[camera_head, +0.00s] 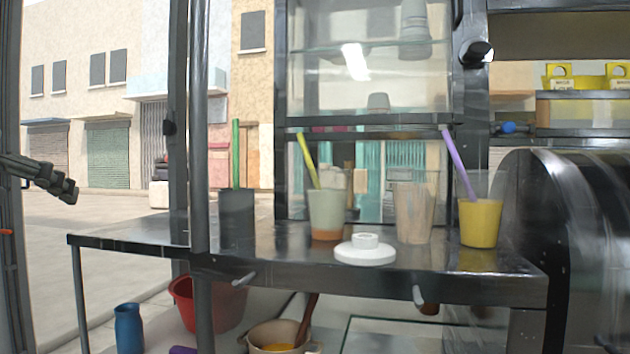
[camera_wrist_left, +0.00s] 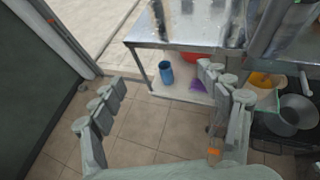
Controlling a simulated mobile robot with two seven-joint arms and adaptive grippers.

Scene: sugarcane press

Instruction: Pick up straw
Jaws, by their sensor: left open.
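A green straw (camera_head: 236,153) stands upright in a dark grey holder (camera_head: 236,216) at the left of the metal counter. A yellow-green straw (camera_head: 307,160) leans in a pale green and orange cup (camera_head: 328,213). A purple straw (camera_head: 458,162) leans in a cup of yellow drink (camera_head: 480,222) at the right. My left gripper (camera_head: 58,184) is at the far left of the head view, well apart from the straws. In the left wrist view the left gripper (camera_wrist_left: 160,85) has its fingers spread wide with nothing between them. My right gripper is not in view.
The counter (camera_head: 130,237) also holds a clear cup (camera_head: 412,215) and a white lid (camera_head: 365,252). A vertical post (camera_head: 200,130) stands in front of its left part. A metal drum (camera_head: 590,220) is at right. A blue cup (camera_head: 129,328) and red bucket (camera_head: 184,300) sit below.

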